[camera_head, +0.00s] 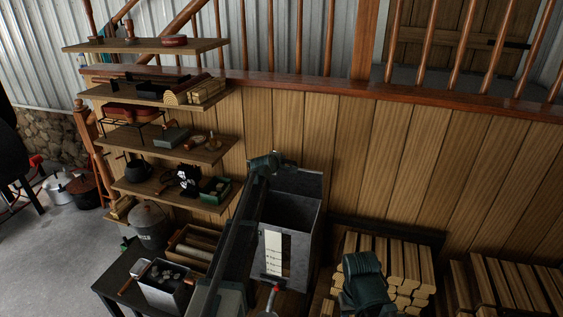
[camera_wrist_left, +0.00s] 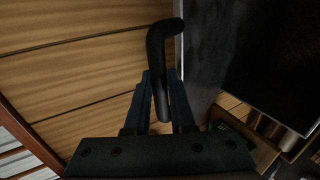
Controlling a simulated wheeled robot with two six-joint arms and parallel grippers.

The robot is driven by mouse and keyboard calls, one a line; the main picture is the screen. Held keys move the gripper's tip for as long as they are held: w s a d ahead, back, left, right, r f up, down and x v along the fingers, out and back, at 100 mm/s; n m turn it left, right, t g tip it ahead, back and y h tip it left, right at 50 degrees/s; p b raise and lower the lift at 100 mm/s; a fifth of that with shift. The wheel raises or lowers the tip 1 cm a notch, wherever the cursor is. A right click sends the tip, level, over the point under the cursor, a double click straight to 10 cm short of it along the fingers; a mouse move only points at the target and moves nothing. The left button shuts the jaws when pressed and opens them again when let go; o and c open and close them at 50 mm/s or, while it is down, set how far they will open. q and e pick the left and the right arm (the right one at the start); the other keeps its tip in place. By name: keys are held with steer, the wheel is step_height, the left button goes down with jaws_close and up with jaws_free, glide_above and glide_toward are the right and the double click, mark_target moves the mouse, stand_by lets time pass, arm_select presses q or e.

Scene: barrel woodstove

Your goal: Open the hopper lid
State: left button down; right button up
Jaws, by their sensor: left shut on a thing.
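The hopper (camera_head: 304,245) is a tall grey metal box with a pale label on its front, standing against the wood-panelled wall. My left gripper (camera_head: 266,161) is at the upper left edge of the hopper. In the left wrist view, my left gripper (camera_wrist_left: 159,112) is shut on a black bent bar handle (camera_wrist_left: 160,50). A grey metal edge lies just right of it. The handle is hidden behind my gripper in the head view.
Shelves (camera_head: 165,95) with tools stand at left. A dark side table (camera_head: 115,277) holds a metal bin (camera_head: 165,287), with a lidded bucket (camera_head: 149,225) behind it. Stacked firewood (camera_head: 405,262) lies right of the hopper. A wooden railing (camera_head: 330,84) runs above.

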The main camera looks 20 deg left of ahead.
arm_select(q)
steer(key=c, duration=1.1)
jaws_free()
steer(key=shift+s, duration=0.1)
steer(key=p+v, duration=0.3)
steer(key=v, duration=0.4)
steer(key=shift+s+r, duration=0.1)
steer(key=shift+s, duration=0.05)
